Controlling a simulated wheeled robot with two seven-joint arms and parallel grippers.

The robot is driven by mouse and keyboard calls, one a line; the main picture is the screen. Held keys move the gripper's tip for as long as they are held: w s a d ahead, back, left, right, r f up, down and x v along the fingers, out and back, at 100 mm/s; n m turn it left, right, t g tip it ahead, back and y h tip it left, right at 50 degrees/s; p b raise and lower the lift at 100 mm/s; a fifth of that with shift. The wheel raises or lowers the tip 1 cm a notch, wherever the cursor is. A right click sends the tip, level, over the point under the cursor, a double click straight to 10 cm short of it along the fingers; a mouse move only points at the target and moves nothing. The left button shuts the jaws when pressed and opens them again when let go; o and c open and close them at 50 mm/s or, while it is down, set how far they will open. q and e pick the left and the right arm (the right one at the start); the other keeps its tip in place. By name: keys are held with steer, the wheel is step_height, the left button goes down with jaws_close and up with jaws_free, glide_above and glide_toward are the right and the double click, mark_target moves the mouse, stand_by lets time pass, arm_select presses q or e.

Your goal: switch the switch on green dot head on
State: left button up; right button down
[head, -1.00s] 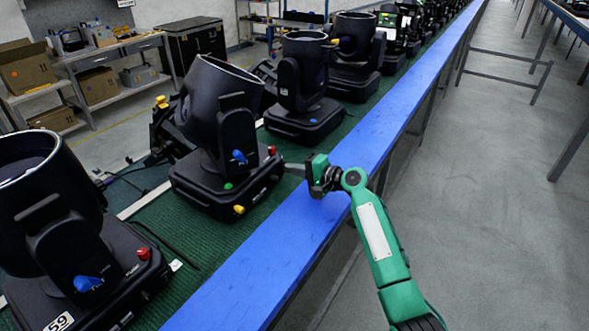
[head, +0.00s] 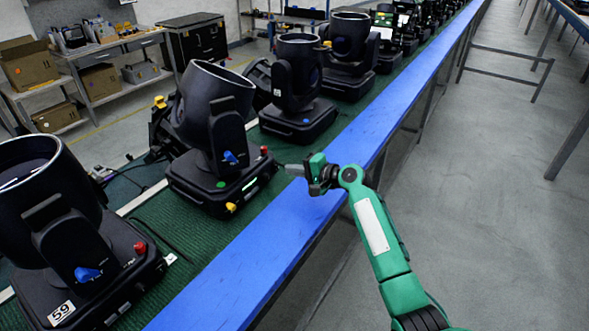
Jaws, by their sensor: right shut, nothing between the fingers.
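The green dot head (head: 210,150) is a black moving-head light on the green mat, left of the blue rail. A green dot (head: 221,184) marks its base. Its base also carries a red knob (head: 264,150) at the right corner and a yellow knob (head: 231,207) at the near corner. A small panel (head: 250,184) between them glows pale green. My right gripper (head: 291,169) is shut and empty over the blue rail, its tip just right of the base and apart from the red knob. My left gripper is not in view.
Another head (head: 70,245) labelled 59 stands nearer at left. More heads (head: 297,90) line the green mat (head: 160,225) beyond. The blue rail (head: 235,285) runs along the row's right side. Open grey floor (head: 480,200) lies right of it.

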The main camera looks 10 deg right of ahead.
steer(key=v, duration=0.3)
steer(key=shift+r+b, duration=0.15)
steer(key=shift+b, duration=0.25)
steer(key=shift+s+d, duration=0.1)
steer(key=shift+d, duration=0.05)
steer(key=shift+s+d+r+b, duration=0.5)
steer(key=shift+s+d+r, duration=0.05)
steer(key=shift+s+d, duration=0.1)
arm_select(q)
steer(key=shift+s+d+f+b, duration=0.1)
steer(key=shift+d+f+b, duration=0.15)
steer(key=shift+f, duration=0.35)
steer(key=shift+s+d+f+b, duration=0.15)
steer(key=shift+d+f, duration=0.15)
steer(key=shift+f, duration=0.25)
arm_select(e)
steer(key=s+d+r, duration=0.2)
steer(key=s, duration=0.1)
steer(key=shift+d+r, duration=0.1)
steer(key=shift+d, duration=0.25)
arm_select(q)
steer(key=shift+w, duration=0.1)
